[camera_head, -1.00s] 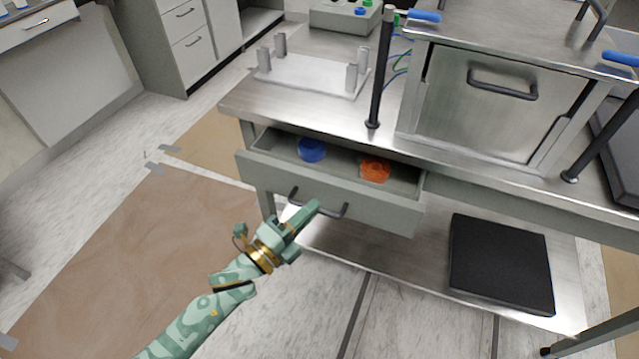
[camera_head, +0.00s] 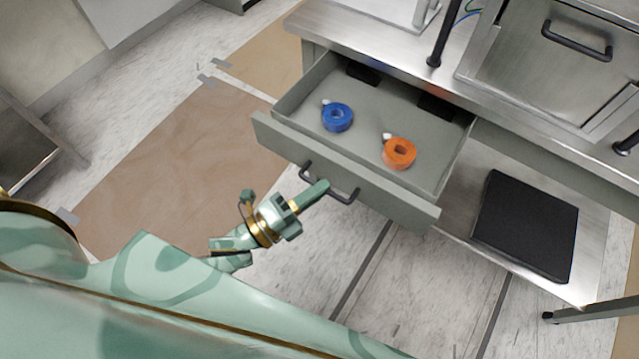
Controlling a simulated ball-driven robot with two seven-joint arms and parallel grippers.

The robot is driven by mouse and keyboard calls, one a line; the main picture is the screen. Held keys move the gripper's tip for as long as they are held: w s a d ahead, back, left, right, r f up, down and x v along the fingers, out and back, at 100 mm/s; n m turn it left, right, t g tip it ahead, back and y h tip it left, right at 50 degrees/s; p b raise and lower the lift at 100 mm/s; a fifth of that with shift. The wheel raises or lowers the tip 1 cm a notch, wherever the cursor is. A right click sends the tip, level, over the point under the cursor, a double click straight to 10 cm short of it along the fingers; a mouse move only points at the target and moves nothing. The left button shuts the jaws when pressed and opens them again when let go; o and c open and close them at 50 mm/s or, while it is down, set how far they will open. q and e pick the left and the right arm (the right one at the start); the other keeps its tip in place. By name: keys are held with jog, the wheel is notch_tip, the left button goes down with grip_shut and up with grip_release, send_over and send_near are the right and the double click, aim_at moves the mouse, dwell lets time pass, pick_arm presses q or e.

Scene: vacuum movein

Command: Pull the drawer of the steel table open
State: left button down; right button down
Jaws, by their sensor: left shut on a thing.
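The drawer (camera_head: 340,175) of the steel table (camera_head: 385,60) stands well open, and its inside floor shows. A blue tape roll (camera_head: 337,117) and an orange tape roll (camera_head: 400,153) lie in it. The drawer front carries a dark bar handle (camera_head: 345,196). My left gripper (camera_head: 318,190) is at the handle and shut on it; its fingers partly cover the middle of the bar. My right gripper is not in view.
A black flat slab (camera_head: 525,225) lies on the table's lower shelf, right of the drawer. A steel box with a handle (camera_head: 560,60) stands on the tabletop. A brown floor sheet (camera_head: 180,170) and pale floor lie left of the drawer.

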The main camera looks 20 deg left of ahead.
pick_arm(q)
jog(key=c, duration=1.5)
grip_release()
jog(key=v, duration=1.6)
jog(key=shift+p, duration=0.45)
jog(key=shift+a, duration=0.15)
